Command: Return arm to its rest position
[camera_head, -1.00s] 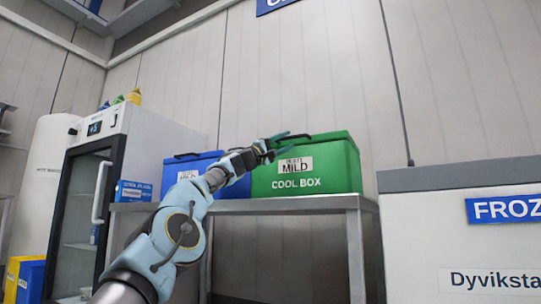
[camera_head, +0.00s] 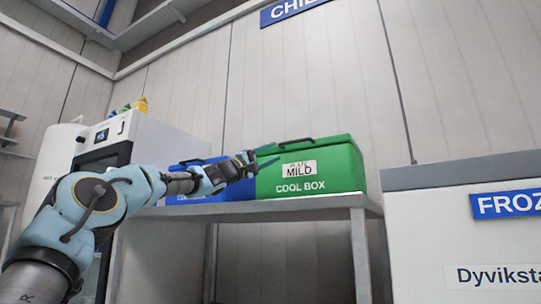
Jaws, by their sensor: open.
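My arm reaches in from the lower left of the head view, bent at the elbow, with its forearm pointing right. My gripper (camera_head: 267,157) is open, its two thin teal fingers apart and pointing right. Nothing shows between the fingers. It appears in front of the left end of the green cool box (camera_head: 318,168), which has a black handle and a "MILD" label. I cannot tell whether a fingertip touches the box. The blue box (camera_head: 195,198) beside it is partly hidden behind my arm.
Both boxes stand on a grey metal table (camera_head: 300,206). A white glass-door fridge (camera_head: 150,135) stands at the left, partly behind my arm. A white freezer (camera_head: 440,230) with a "FROZ" sign stands at the right.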

